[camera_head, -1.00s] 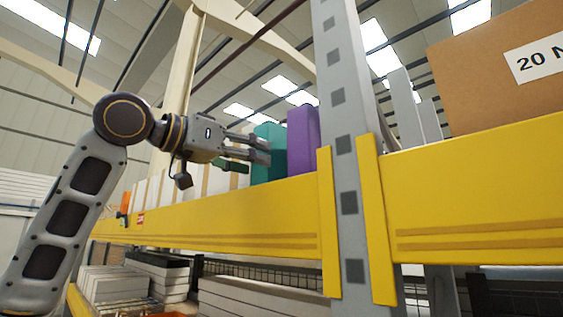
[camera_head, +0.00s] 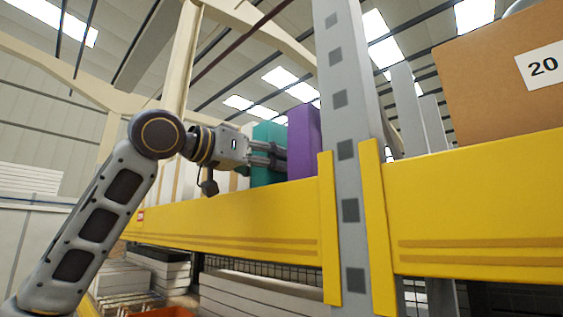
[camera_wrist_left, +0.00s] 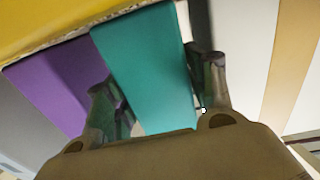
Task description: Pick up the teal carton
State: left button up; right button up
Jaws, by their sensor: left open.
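The teal carton (camera_head: 268,133) stands upright on the shelf, left of the purple carton (camera_head: 304,140) in the head view. My left gripper (camera_head: 276,155) is open, with its fingers reaching across the carton's front there. In the left wrist view the teal carton (camera_wrist_left: 150,65) lies between the two fingers of my left gripper (camera_wrist_left: 160,78), one finger on each side. The left finger there is in the space beside the purple carton (camera_wrist_left: 65,85). I cannot tell whether the fingers touch the teal carton. My right gripper is not in view.
A yellow shelf beam (camera_head: 240,220) runs below the cartons. A grey upright post (camera_head: 345,150) stands just right of the purple carton. A large brown box (camera_head: 490,90) is further right. White and tan cartons (camera_wrist_left: 265,60) stand close on the teal carton's other side.

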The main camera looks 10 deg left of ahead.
aim_at(269, 130)
pick_arm(q)
jog(key=c, duration=0.8)
jog(key=shift+r, duration=0.15)
jog(key=shift+c, duration=0.2)
jog(key=shift+r, duration=1.6)
